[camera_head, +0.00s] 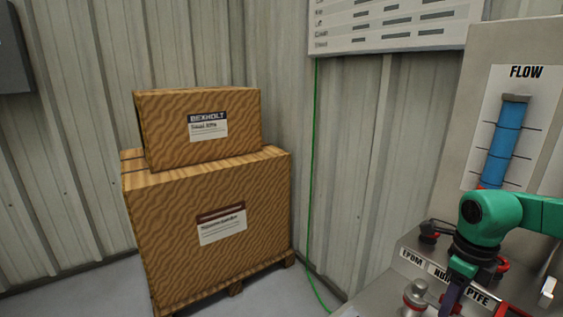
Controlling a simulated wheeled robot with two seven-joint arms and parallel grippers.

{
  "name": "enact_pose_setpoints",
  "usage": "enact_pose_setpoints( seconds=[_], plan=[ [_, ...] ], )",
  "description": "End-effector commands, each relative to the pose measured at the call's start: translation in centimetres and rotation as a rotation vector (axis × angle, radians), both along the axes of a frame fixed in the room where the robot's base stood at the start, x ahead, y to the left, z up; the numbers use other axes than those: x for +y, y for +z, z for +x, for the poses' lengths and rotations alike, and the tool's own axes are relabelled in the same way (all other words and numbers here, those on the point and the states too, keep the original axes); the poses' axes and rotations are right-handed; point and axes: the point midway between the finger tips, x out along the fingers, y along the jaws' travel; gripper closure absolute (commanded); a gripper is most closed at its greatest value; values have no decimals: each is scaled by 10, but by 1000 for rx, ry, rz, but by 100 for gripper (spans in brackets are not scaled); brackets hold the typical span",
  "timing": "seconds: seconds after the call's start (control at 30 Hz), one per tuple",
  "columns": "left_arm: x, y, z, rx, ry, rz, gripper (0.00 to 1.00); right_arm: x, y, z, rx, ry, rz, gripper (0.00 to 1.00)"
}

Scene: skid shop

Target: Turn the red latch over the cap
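My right arm, green with a black wrist, comes in from the right edge. My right gripper (452,298) points down over the labelled bench panel, and its fingertips run to the bottom edge, so I cannot tell if it is open or shut. A silver round knob or cap (416,292) stands just left of it. Red parts (503,266) show right of the wrist, and more red (499,311) shows at the bottom edge. I cannot tell which, if any, is the red latch, as my arm hides part of the panel. My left gripper is not in view.
The sloped panel (408,256) carries labels, including EPDM and PTFE, and a black fitting (430,232). A FLOW gauge with a blue tube (505,140) stands behind. Brown boxes (207,225) sit on a pallet at left. A green line (312,180) runs down the wall.

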Motion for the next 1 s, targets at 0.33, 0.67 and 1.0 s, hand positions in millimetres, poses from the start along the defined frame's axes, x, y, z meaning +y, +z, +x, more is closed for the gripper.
enact_pose_setpoints(
  seconds=[0.33, 0.67, 1.0],
  plan=[
    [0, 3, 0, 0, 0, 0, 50, 0, 3, 0, -1, -2, 1, 50],
    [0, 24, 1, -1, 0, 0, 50, 0, 37, 0, -1, -2, 1, 50],
    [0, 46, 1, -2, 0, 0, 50, 0, 71, 0, -1, -2, 1, 50]
  ],
)
